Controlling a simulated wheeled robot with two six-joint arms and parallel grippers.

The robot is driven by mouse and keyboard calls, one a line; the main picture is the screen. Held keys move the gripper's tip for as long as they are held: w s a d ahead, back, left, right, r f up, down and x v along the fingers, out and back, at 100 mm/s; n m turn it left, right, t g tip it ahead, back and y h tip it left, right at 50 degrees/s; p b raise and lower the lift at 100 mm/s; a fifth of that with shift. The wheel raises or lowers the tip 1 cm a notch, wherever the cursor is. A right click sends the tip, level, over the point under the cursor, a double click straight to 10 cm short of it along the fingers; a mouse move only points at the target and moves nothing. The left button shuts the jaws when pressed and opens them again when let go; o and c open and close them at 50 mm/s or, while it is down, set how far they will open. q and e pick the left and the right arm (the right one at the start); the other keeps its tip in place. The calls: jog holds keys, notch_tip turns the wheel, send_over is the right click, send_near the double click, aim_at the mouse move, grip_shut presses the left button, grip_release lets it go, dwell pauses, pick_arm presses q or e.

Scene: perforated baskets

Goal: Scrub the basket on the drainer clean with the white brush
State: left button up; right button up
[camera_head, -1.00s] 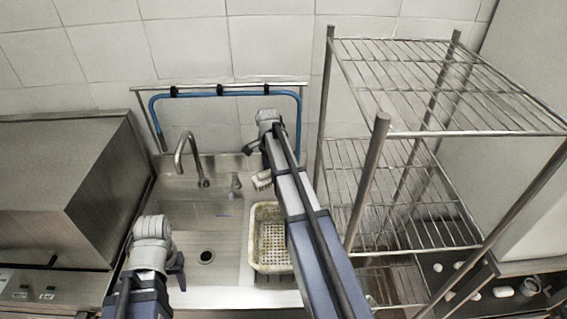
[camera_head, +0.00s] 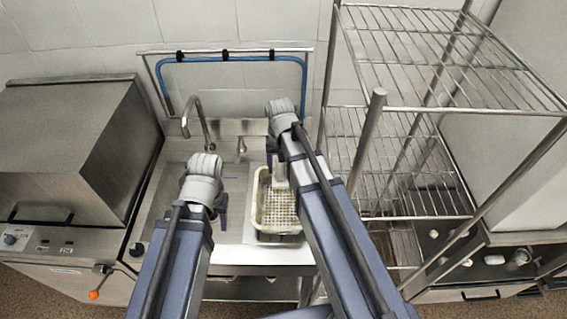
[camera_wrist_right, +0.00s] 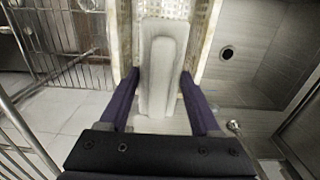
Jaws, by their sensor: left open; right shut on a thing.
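The basket (camera_head: 262,222) is perforated, pale with yellowish-brown stains, and stands on the drainer right of the sink. Its right side is partly hidden by my right arm. The white brush (camera_wrist_right: 162,60) is between the fingers of my right gripper (camera_wrist_right: 162,100), which is shut on it. In the head view the brush (camera_head: 281,178) is over the far part of the basket; I cannot tell whether it touches the basket. The wrist view shows the basket's rim (camera_wrist_right: 209,35) beside the brush. My left gripper (camera_head: 222,207) is open and empty, left of the basket, over the sink area.
A faucet (camera_head: 189,115) stands behind the sink, below a rail with a blue hose (camera_head: 235,60). A wire rack (camera_head: 375,150) stands close on the right of my right arm. A steel machine (camera_head: 80,140) is at the left. The sink's drain (camera_wrist_right: 227,53) shows in the wrist view.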

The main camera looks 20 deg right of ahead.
pick_arm(q)
jog(key=shift+f, duration=0.15)
pick_arm(e)
jog(key=shift+f, duration=0.15)
pick_arm(q)
notch_tip(320, 180, down, 14)
jog(key=b, duration=1.3)
jog(key=shift+r+b, duration=0.25)
jog(key=shift+b, duration=0.1)
pick_arm(e)
notch_tip(320, 180, down, 14)
jog(key=shift+r, duration=0.25)
pick_arm(q)
jog(key=shift+f+b, duration=0.55)
pick_arm(e)
jog(key=shift+f, duration=0.55)
jog(key=shift+s, duration=0.1)
pick_arm(q)
jog(key=shift+r, duration=0.15)
pick_arm(e)
jog(key=shift+s+r, duration=0.15)
jog(key=shift+s, duration=1.05)
jog(key=shift+s+a, duration=0.2)
jog(key=shift+s, duration=0.45)
jog(key=shift+s+a, duration=0.2)
jog(key=shift+s, duration=0.4)
